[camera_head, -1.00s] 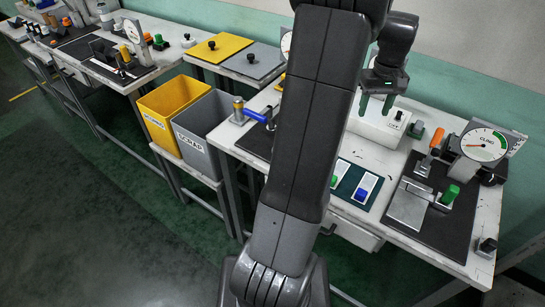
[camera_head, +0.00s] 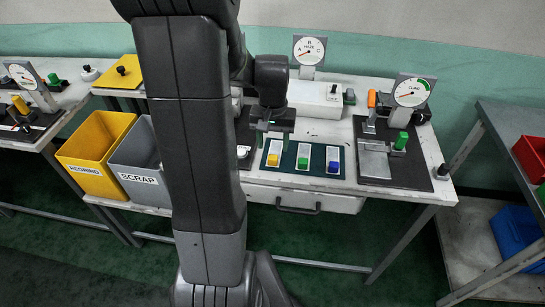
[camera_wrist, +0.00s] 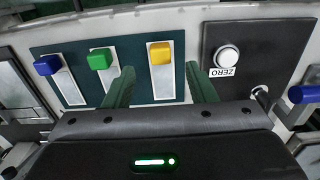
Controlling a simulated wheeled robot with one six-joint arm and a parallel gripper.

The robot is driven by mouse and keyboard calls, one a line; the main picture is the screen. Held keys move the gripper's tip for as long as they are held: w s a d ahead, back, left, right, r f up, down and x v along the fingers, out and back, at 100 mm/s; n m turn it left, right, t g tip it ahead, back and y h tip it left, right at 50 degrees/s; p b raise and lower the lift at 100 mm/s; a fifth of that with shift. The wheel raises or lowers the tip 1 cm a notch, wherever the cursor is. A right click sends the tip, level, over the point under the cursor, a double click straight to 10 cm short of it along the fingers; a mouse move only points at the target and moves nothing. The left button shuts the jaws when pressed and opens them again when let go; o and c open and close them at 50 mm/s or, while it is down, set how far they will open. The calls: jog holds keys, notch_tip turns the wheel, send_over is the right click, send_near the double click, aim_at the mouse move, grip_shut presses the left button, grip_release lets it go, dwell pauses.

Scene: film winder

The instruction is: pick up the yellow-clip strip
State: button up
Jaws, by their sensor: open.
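The yellow-clip strip (camera_head: 273,154) is a white strip with a yellow block on it. It lies at the left end of a dark green mat (camera_head: 320,172) on the bench. In the wrist view the yellow clip (camera_wrist: 161,53) shows between and beyond my two fingertips. My gripper (camera_head: 271,137) is open and empty, with one green finger on either side of the strip in the wrist view (camera_wrist: 160,78). From the pictures I cannot tell how high the fingers are above it.
A green-clip strip (camera_head: 303,159) and a blue-clip strip (camera_head: 332,161) lie beside it on the mat. A dark panel with a white ZERO button (camera_wrist: 228,57) is close by one finger. A dial gauge station (camera_head: 410,92) stands to the right.

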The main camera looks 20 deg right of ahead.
aim_at(273, 157)
jog(key=shift+f+p, duration=0.3)
jog(key=shift+f, duration=2.8)
jog(key=c, duration=1.1)
jog(key=shift+o, duration=0.2)
